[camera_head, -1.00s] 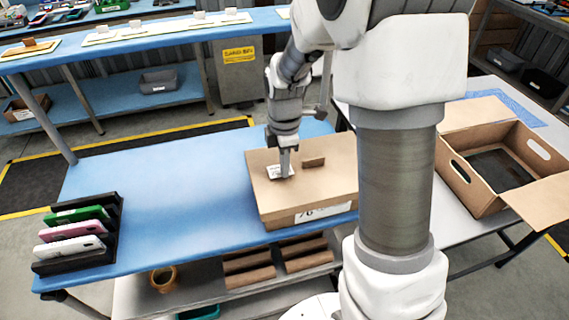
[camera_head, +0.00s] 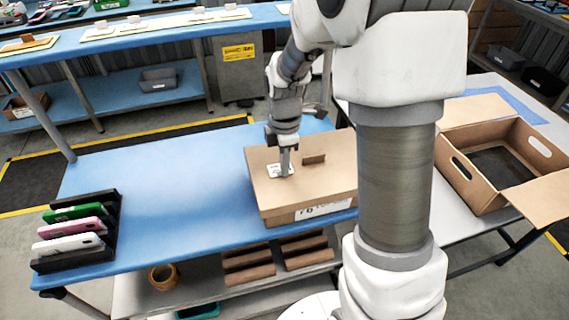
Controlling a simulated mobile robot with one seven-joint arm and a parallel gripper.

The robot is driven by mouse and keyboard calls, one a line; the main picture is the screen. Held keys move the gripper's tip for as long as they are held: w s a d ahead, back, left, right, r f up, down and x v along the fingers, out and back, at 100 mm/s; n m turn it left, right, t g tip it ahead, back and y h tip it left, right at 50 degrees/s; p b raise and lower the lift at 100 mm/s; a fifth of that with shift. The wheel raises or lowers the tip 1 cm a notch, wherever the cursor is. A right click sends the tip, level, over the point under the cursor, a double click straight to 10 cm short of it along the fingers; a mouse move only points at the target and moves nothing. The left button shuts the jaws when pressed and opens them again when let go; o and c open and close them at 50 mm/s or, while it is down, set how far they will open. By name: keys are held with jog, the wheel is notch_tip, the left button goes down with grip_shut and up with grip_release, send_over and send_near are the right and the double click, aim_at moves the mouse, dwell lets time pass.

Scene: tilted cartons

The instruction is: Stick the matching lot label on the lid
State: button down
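A closed brown carton (camera_head: 310,190) stands on the blue table, with a small brown block-like handle (camera_head: 314,159) on its lid. A small white label (camera_head: 276,171) lies at the lid's left part, directly under my gripper (camera_head: 285,173). My gripper points straight down with its tip at the label. Its fingers look close together, but at this size I cannot tell whether they grip the label or only press on it. Another white label with dark print (camera_head: 323,209) is on the carton's front side; its text is too small to read.
A black rack (camera_head: 108,217) with green, pink, white and dark items stands at the table's left end. An open carton (camera_head: 463,177) sits on the table to the right. A tape roll (camera_head: 163,277) lies on the shelf below. The blue table's middle (camera_head: 180,190) is clear.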

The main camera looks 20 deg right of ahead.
jog(key=shift+f, duration=0.1)
dwell(0.3)
jog(key=c, duration=1)
grip_release()
notch_tip(320, 180, up, 24)
jog(key=p, duration=0.7)
jog(key=shift+f+p, duration=0.25)
jog(key=shift+p, duration=0.15)
